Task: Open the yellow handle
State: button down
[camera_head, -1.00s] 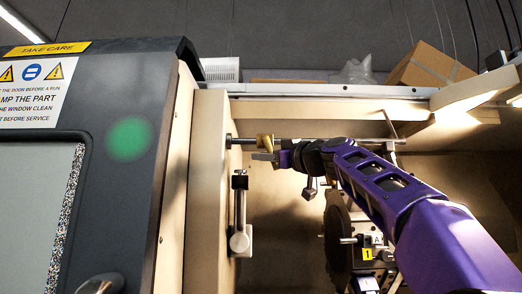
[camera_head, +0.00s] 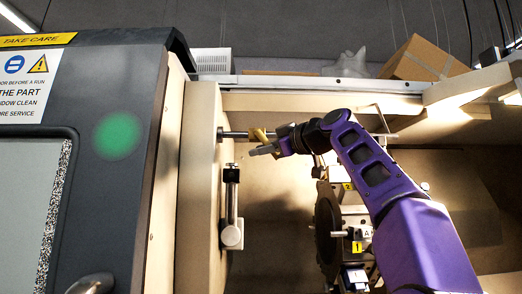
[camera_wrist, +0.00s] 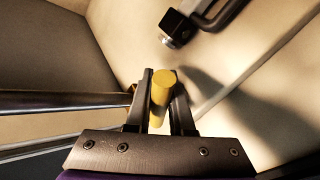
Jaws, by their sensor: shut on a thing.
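The yellow handle (camera_wrist: 161,92) stands between the two dark fingers of my gripper (camera_wrist: 159,105) in the wrist view, and the fingers are shut on it. My fingers partly cover the handle there. The metal rod (camera_wrist: 60,101) runs in from the left in the wrist view, behind the left finger.
A vertical metal bracket (camera_head: 232,205) is fixed to the pale wall below the handle. The machine door (camera_head: 120,75) with a green spot stands at left. A dark disc (camera_head: 325,230) and numbered tooling lie at lower right. A cardboard box (camera_head: 425,62) rests above.

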jog(key=c, duration=0.8)
grip_release()
jog(key=shift+s, duration=0.1)
jog(key=b+v, duration=0.6)
jog(key=v, duration=1.1)
jog(key=shift+s+d+f+b, duration=0.1)
jog(key=shift+s+b, duration=0.05)
jog(key=shift+b, duration=0.15)
